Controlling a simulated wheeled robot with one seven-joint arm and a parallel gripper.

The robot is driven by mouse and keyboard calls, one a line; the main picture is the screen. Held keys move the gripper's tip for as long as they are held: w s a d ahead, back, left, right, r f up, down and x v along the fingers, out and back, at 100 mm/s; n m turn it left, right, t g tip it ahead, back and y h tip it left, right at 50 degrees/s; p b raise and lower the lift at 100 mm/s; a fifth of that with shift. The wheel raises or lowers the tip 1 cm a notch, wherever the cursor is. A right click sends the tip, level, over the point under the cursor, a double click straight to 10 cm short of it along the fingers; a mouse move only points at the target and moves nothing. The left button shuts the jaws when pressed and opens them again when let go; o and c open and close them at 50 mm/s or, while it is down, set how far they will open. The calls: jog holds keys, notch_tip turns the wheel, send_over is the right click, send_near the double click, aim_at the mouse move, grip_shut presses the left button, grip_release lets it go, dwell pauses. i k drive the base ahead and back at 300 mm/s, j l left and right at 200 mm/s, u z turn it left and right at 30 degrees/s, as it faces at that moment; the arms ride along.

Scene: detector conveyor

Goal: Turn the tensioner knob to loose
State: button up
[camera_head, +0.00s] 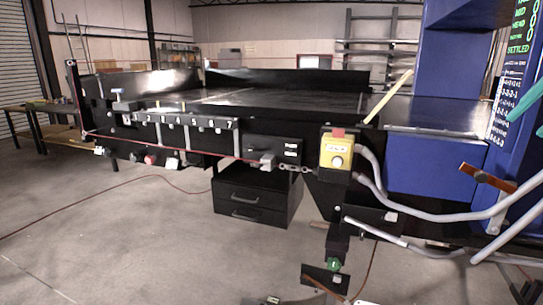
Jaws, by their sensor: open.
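No label that I can read marks the tensioner knob. A red round knob (149,159) sits low under the left part of the conveyor. A green round knob (333,265) sits low, just above a dark tilted plate (325,280). A yellow box (336,152) on the conveyor's front side has a pale round control and a red top. The setting of each control is too small to tell. I cannot make out my gripper in this view.
The black conveyor (280,98) runs across the middle, with a numbered strip on its front. A blue machine housing (430,165) stands at the right, with grey hoses (430,215) in front. A black drawer unit (252,200) stands below. Open floor lies at the lower left, crossed by a red cable.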

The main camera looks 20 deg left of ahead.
aim_at(250, 148)
jog(key=u, duration=1.25)
jog(key=i, duration=0.45)
jog(key=i+j, duration=0.15)
jog(key=i, duration=0.3)
